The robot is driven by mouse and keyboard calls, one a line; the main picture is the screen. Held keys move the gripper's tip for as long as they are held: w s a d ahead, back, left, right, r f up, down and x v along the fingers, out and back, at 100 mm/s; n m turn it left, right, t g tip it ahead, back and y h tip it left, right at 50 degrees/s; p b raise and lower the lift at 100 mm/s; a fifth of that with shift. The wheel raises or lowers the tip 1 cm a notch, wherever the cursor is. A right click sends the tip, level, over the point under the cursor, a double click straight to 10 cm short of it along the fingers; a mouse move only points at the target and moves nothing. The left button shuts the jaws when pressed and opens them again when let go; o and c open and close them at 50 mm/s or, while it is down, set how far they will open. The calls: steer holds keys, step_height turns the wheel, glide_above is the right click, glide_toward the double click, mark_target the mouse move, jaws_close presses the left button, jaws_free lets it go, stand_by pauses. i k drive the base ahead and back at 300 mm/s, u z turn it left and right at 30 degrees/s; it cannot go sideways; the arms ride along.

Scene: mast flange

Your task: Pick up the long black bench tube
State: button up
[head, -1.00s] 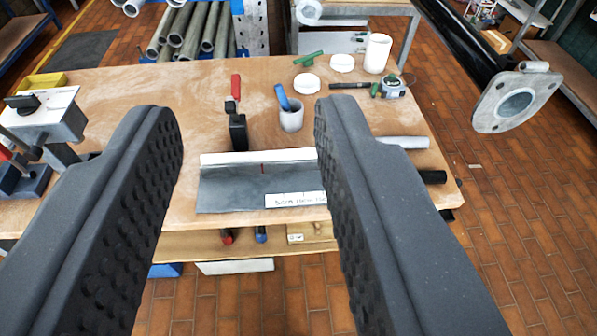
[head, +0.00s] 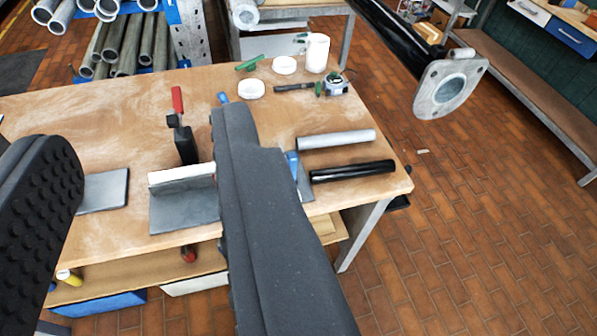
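The long black bench tube (head: 353,172) lies on the right part of the wooden workbench, near its front right corner. A grey tube (head: 337,139) lies just behind it, roughly parallel and apart from it. My gripper (head: 145,135) is open, with its two dark padded fingers wide apart and nothing between them touching. The black tube is to the right of the right finger, apart from it. The right finger hides part of the bench and the things on it.
On the workbench (head: 125,95) stand a red-handled clamp (head: 182,135), a grey angled plate (head: 185,207), white lids and a white cylinder (head: 317,53). A black mast with a grey flange (head: 450,90) juts in at upper right.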

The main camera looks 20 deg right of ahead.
mark_target(320, 177)
steer(key=k, duration=0.65)
steer(key=z, duration=0.4)
steer(key=i, duration=0.75)
steer(key=z, duration=0.5)
steer(key=i, duration=0.8)
steer(key=u, duration=0.3)
